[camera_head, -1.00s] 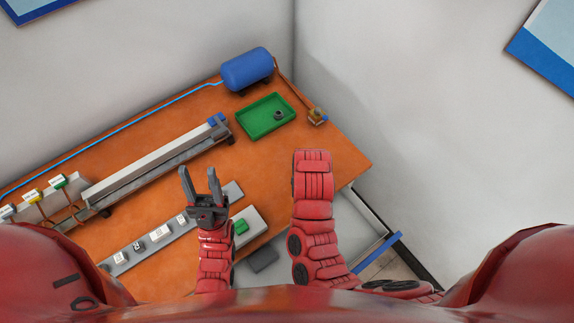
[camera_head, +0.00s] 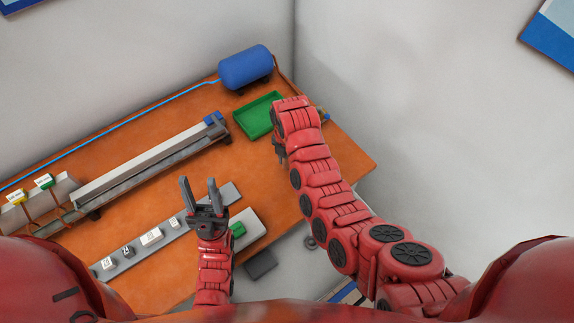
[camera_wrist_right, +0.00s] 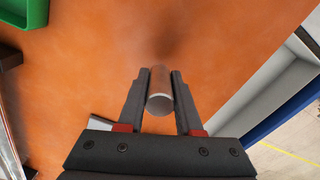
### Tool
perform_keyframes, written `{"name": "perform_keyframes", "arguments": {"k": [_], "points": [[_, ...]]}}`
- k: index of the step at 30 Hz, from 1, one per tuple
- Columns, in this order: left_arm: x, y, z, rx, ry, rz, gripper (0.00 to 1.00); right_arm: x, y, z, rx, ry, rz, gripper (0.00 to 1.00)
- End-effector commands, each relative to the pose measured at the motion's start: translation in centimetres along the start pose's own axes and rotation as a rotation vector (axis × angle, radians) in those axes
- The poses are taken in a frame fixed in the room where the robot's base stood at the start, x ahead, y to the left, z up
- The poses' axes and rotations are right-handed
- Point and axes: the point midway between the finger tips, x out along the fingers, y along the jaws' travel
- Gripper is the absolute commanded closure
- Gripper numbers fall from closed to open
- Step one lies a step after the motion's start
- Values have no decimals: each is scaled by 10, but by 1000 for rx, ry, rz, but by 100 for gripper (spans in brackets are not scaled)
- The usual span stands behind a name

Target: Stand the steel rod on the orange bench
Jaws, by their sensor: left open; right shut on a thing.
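The steel rod (camera_wrist_right: 160,92) is a short grey cylinder between the two fingers of my right gripper (camera_wrist_right: 160,74) in the right wrist view. One round end faces the camera and the rod points toward the orange bench (camera_wrist_right: 90,75). A dark blurred shadow lies on the bench beyond it; I cannot tell whether the rod touches the surface. In the head view my right arm covers most of its gripper and the rod. My left gripper (camera_head: 199,184) is open and empty over the orange bench (camera_head: 140,120), near the grey strip.
A green tray (camera_head: 244,124) and a blue tank (camera_head: 246,67) stand at the back, with a long metal rail (camera_head: 150,163) to their left. A grey strip (camera_head: 130,248) with labelled white blocks lies nearer. Bare bench surrounds the rod in the wrist view.

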Motion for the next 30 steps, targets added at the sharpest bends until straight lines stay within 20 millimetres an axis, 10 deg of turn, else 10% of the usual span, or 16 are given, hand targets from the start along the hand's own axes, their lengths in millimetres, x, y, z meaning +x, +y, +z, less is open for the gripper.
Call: {"name": "perform_keyframes", "arguments": {"k": [22,23,27,30], "points": [[19,-1,-3,0,0,0,53,37,1,1,1,-2,2,100],[19,-1,-3,0,0,0,53,37,1,1,1,-1,2,62],[19,-1,-3,0,0,0,53,37,1,1,1,-1,2,37],[19,-1,-3,0,0,0,53,37,1,1,1,-2,2,36]]}}
